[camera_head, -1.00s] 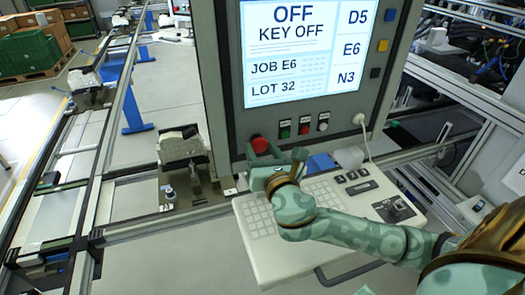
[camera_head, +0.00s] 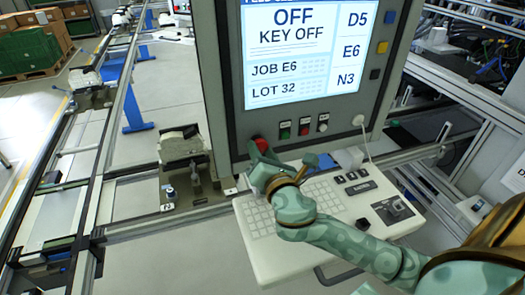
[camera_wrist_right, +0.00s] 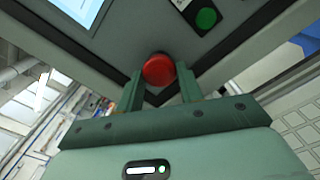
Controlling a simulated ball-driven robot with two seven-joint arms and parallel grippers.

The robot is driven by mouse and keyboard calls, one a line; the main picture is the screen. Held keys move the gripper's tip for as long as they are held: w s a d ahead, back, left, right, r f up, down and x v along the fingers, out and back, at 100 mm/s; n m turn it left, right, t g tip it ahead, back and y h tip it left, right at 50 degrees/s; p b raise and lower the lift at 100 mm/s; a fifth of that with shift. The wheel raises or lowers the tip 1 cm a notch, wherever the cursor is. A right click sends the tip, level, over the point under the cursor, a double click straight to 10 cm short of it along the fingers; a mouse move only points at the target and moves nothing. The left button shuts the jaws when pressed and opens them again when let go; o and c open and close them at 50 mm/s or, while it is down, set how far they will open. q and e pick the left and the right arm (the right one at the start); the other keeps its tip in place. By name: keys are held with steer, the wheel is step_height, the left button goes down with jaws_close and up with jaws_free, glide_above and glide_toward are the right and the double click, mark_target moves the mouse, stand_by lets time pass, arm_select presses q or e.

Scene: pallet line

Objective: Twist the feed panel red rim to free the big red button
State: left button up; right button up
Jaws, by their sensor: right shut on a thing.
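The big red button (camera_head: 261,144) sits low on the left of the grey feed panel (camera_head: 226,110). My right gripper (camera_head: 258,154) is at it, and its fingers are shut on the red rim, one on each side. In the right wrist view the round red button (camera_wrist_right: 159,70) shows between the two green fingertips of the right gripper (camera_wrist_right: 160,88). I cannot tell rim from button there. The panel screen (camera_head: 300,50) reads OFF and KEY OFF. My left gripper is in neither view.
A green button (camera_head: 285,129) and a small red one (camera_head: 304,126) sit right of the gripper. A keyboard shelf (camera_head: 300,235) lies below the panel. A white cable hangs from the panel's right. A conveyor line (camera_head: 110,150) runs along the left.

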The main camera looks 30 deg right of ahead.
steer(key=shift+m, duration=1.1)
steer(key=o, duration=1)
steer(key=v, duration=1.6)
steer(key=shift+s+a, duration=0.15)
steer(key=shift+s, duration=0.05)
